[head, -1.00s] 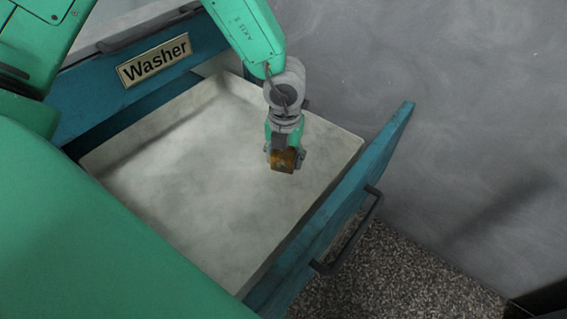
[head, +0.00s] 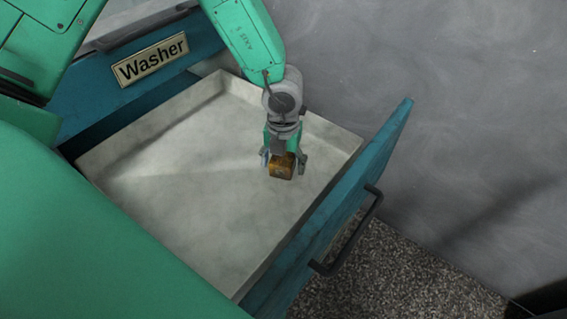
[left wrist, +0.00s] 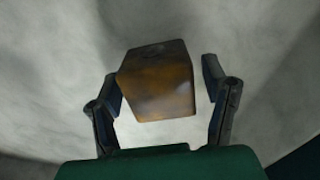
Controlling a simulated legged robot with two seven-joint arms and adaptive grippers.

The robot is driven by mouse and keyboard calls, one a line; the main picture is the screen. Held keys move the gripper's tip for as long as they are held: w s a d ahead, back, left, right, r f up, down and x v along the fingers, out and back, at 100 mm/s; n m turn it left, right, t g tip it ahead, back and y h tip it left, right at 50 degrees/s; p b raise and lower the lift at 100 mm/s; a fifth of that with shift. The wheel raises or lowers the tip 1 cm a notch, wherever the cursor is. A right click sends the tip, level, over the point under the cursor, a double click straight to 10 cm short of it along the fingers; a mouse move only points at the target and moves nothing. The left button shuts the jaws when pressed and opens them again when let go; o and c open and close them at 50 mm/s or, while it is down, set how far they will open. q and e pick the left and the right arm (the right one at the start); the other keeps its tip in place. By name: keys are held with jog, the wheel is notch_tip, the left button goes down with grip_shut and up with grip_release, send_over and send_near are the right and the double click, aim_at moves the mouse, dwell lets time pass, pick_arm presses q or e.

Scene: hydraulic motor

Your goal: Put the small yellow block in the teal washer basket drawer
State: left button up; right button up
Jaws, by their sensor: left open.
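The small yellow block (head: 281,166), worn brownish yellow, is over the far right part of the open teal washer basket drawer (head: 325,222). My left gripper (head: 284,164) is open around the block. In the left wrist view the block (left wrist: 156,82) sits between the two spread fingers of my left gripper (left wrist: 163,88), with a clear gap on the right and a small or no gap on the left. The pale drawer floor lies behind it. I cannot tell whether the block touches the floor. My right gripper is not in view.
The drawer's pale basket (head: 190,190) is otherwise empty. A black handle (head: 350,235) is on the drawer front. A "Washer" label (head: 151,60) is on the teal cabinet behind. A grey wall and speckled floor (head: 400,270) lie to the right.

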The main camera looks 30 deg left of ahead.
pick_arm(q)
notch_tip(320, 180, up, 12)
jog(key=p, duration=0.4)
jog(key=shift+f, duration=0.2)
